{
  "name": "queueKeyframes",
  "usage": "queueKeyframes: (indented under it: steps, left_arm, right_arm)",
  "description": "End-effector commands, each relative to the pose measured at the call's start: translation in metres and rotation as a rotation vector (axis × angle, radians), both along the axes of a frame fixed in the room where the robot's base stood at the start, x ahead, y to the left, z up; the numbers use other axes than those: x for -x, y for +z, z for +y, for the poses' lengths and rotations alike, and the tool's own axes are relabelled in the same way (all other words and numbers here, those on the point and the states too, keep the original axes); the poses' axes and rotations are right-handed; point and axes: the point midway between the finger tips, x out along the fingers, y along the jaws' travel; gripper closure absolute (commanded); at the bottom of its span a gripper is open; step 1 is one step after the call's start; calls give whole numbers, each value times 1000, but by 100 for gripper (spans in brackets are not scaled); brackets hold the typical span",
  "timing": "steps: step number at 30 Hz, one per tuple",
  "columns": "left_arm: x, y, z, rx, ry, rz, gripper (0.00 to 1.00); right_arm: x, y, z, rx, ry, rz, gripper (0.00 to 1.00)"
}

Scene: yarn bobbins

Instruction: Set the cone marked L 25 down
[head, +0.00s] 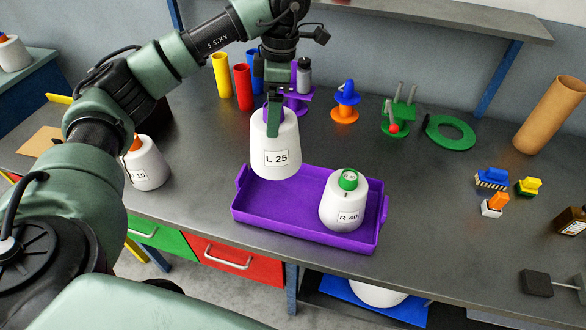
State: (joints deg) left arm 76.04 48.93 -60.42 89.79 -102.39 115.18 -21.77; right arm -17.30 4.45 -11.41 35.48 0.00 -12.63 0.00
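The white cone marked L 25 (262,146) is upright, over the back left part of the purple tray (300,228). It seems to hang a little above the tray; its contact with the tray floor cannot be seen clearly. My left gripper (273,118) comes down from above and is shut on the cone's top, with one green finger showing in front of it. A white cone marked R 40 (338,202), with a green top, stands in the tray's right part. My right gripper is not in view.
Another white cone (148,168) with an orange tip stands left of the tray. Coloured tubes (243,88), an orange-blue stand (345,104), a green stand (399,117) and a green ring (450,133) are behind. Small clamps (492,179) lie right.

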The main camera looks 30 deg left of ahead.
Motion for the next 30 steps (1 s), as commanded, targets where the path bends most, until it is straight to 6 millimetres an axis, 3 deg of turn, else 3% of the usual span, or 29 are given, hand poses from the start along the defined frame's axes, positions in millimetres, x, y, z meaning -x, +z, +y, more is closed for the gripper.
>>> queueKeyframes:
  steps: [1,12,30]
  left_arm:
    - [1,-16,-1,3,-2,5,79]
    - [1,-97,0,0,-1,2,79]
    - [0,-162,0,0,0,-2,79]
  right_arm:
    - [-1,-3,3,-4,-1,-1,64]
    - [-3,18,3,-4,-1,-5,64]
    - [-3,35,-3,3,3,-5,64]
